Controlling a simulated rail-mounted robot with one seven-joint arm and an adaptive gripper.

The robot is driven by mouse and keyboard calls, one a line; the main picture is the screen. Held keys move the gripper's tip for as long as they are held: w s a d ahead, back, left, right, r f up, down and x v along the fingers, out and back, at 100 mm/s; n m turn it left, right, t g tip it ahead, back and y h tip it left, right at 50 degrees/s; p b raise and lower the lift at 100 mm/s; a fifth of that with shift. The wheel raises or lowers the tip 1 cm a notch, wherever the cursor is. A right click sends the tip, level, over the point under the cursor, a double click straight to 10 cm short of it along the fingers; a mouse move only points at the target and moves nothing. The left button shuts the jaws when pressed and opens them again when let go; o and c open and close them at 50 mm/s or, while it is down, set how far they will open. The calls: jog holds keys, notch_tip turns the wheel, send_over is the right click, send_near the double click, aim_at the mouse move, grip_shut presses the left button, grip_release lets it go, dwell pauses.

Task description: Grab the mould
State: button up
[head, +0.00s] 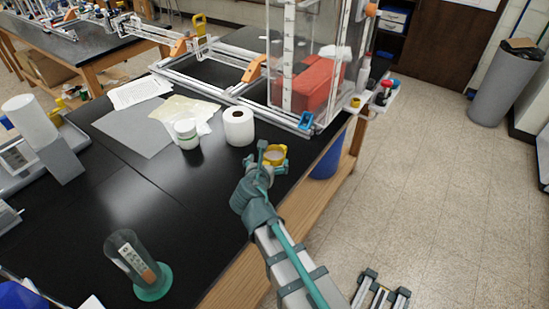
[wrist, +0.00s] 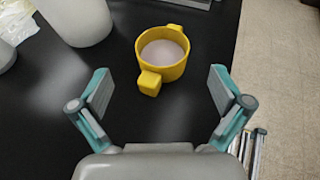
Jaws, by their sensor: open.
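The mould is a small round yellow cup (wrist: 150,78) with a pale filling and a lug on each of two sides. It stands on the black bench top near the bench's right edge, and it also shows in the head view (head: 275,154). My gripper (wrist: 160,85) is open in the wrist view, with one finger to the left and one to the right of the mould. The fingers appear apart from it, and nothing is between the pads but bare bench and part of the mould. In the head view my gripper (head: 263,163) partly covers the mould's near side.
A white paper roll (head: 239,127) stands just left of the mould, with a white-lidded jar (head: 187,134) beyond it. A clear-walled frame with a red box (head: 305,85) stands behind. A clear cylinder on a green base (head: 153,283) stands at front left. The bench's middle is clear.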

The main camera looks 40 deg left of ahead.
aim_at(276, 148)
jog(key=p+x, duration=0.2)
jog(key=x, duration=0.7)
jog(key=shift+d, duration=0.15)
jog(key=c, duration=1.2)
